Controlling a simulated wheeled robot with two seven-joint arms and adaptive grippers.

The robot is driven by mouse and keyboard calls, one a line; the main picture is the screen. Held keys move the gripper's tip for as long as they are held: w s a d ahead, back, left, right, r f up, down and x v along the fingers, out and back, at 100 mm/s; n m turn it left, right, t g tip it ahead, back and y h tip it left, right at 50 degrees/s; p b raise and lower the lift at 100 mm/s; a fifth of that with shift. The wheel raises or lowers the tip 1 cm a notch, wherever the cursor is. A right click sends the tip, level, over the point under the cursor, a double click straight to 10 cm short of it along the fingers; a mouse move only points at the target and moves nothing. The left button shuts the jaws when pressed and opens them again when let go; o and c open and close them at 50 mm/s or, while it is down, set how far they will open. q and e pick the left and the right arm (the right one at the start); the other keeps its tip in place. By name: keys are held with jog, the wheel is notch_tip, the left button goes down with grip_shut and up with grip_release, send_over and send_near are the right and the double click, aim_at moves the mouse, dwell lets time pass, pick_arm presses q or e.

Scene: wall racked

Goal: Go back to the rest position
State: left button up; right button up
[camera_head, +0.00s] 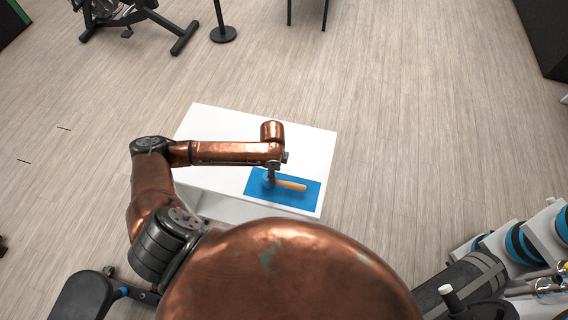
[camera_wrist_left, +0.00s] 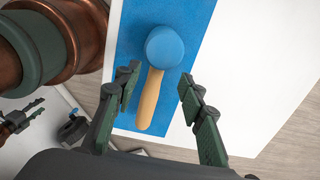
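A tool with a rounded blue head and a wooden handle (camera_head: 291,185) lies on a blue mat (camera_head: 309,198) on a white table (camera_head: 312,146). In the left wrist view the tool (camera_wrist_left: 163,48) shows whole, with its handle towards the camera. My left gripper (camera_wrist_left: 158,82) is open, its two fingers apart on either side of the handle, above it and not closed on it. In the head view the left gripper (camera_head: 270,178) is over the tool's head end and partly hides it. My right gripper (camera_wrist_left: 30,114) shows small at the lower left of the wrist view; its opening is unclear.
Weights with blue discs on a white rack (camera_head: 530,240) stand at the lower right. A black padded bench (camera_head: 82,297) is at the lower left. An exercise machine (camera_head: 135,18) stands at the back. The wooden floor around the table is mostly clear.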

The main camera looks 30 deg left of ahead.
pick_arm(q)
jog(key=shift+r, duration=0.1)
jog(key=s+d, duration=0.1)
jog(key=d, duration=0.1)
jog(key=s+d+f+h, duration=0.1)
jog(key=d, duration=0.2)
jog(key=s+d+n+t+h, duration=0.1)
jog(key=d, duration=0.1)
jog(key=shift+d+f, duration=0.3)
jog(key=shift+d, duration=0.1)
jog(key=s+a+r+n+t+y, duration=0.2)
jog(key=s+a+n+t+y, duration=0.1)
jog(key=s+a+n, duration=1.25)
jog(key=s+d+f+m+g+b, duration=0.1)
jog(key=s+f+b, duration=0.1)
jog(key=f, duration=1.6)
jog(key=s+d+f+m+g+b, duration=0.1)
jog(key=d+f+b, duration=0.1)
jog(key=f, duration=1.6)
jog(key=s+f+g+b, duration=0.1)
jog(key=s+f+b, duration=0.2)
jog(key=s+f, duration=1.6)
jog(key=shift+s+f+h+b, duration=0.15)
jog(key=shift+f+h+b, duration=0.15)
jog(key=shift+h+b, duration=0.1)
